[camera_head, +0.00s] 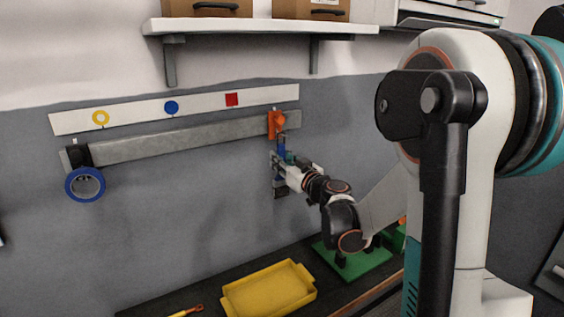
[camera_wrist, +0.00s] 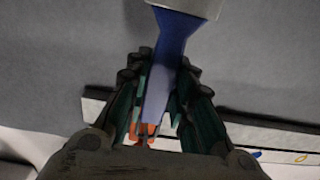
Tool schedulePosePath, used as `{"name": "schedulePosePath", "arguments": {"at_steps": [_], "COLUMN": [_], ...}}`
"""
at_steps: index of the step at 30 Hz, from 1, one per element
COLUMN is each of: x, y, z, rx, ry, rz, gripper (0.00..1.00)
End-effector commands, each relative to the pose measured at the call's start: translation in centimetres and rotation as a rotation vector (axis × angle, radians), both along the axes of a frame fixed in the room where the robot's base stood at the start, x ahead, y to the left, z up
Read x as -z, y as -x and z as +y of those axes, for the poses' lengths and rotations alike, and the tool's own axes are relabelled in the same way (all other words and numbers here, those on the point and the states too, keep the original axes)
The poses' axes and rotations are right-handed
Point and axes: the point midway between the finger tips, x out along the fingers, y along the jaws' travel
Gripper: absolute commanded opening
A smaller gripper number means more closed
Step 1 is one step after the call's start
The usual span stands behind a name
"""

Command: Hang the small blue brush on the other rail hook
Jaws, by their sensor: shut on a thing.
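The small blue brush (camera_head: 281,151) is upright in front of the wall, its handle up and its darker head (camera_head: 280,192) down. My gripper (camera_head: 287,161) is shut on its handle. In the wrist view the blue handle (camera_wrist: 172,45) runs between my two fingers (camera_wrist: 160,78), with the pale ferrule (camera_wrist: 192,6) at the top edge. An orange hook (camera_head: 275,124) on the right end of the grey rail (camera_head: 175,142) is just above the brush; whether they touch is unclear. A black hook (camera_head: 77,155) at the left end holds a blue tape roll (camera_head: 71,192).
A white strip (camera_head: 135,113) above the rail carries a yellow ring, a blue disc and a red square. A shelf (camera_head: 260,27) with boxes is higher up. Below are a yellow tray (camera_head: 268,291) and a green board (camera_head: 360,262) on the bench. The wall between the hooks is free.

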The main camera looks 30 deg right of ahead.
Motion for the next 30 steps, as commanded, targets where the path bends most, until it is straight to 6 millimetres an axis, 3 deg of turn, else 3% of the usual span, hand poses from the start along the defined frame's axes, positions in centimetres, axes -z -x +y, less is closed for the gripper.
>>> {"name": "schedulePosePath", "arguments": {"at_steps": [14,15,18,30], "x": [-0.03,-0.03,-0.03,-0.02], "y": [0.01,0.01,0.00,0.54], "z": [0.00,0.00,0.00,-0.07], "rx": [0.000,0.000,0.000,0.001], "ry": [0.000,0.000,0.000,0.000], "rz": [0.000,0.000,0.000,0.000], "gripper": [0.00,0.29,0.46,0.46]}}
